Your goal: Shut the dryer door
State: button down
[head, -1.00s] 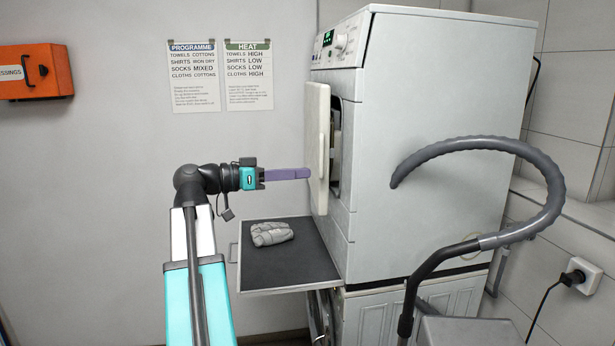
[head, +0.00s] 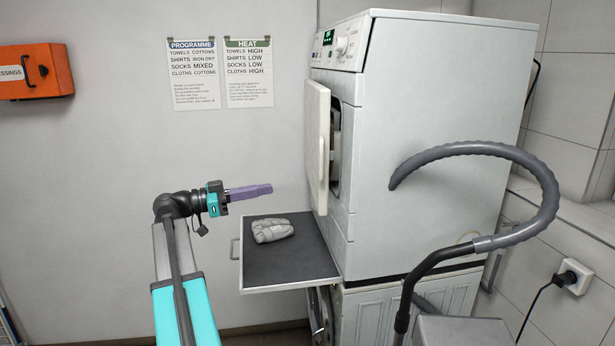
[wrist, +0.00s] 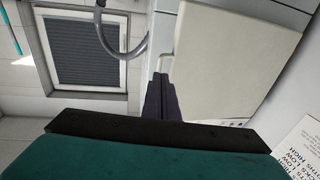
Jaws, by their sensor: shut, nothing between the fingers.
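The dryer (head: 430,140) is a white machine stacked on a lower one. Its white door (head: 317,145) stands partly open, with a dark gap to the opening behind its right edge. My gripper (head: 270,189) has purple fingers, shut and empty, pointing right toward the door. It is apart from the door, to its left and a little above the pull-out shelf's height. In the wrist view the shut dark fingers (wrist: 162,98) appear beside the pale door panel (wrist: 225,60). The inside of the drum is mostly hidden.
A dark pull-out shelf (head: 290,262) holds folded grey cloth (head: 272,230) below the door. A grey hose (head: 500,150) arches in front of the dryer's side. An orange box (head: 36,71) and two notices (head: 194,75) hang on the wall.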

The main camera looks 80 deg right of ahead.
jog(key=shift+r, duration=0.15)
dwell(0.3)
jog(key=p+x, duration=0.6)
jog(key=x, duration=0.7)
jog(key=shift+s+d, duration=0.25)
jog(key=shift+s, duration=0.1)
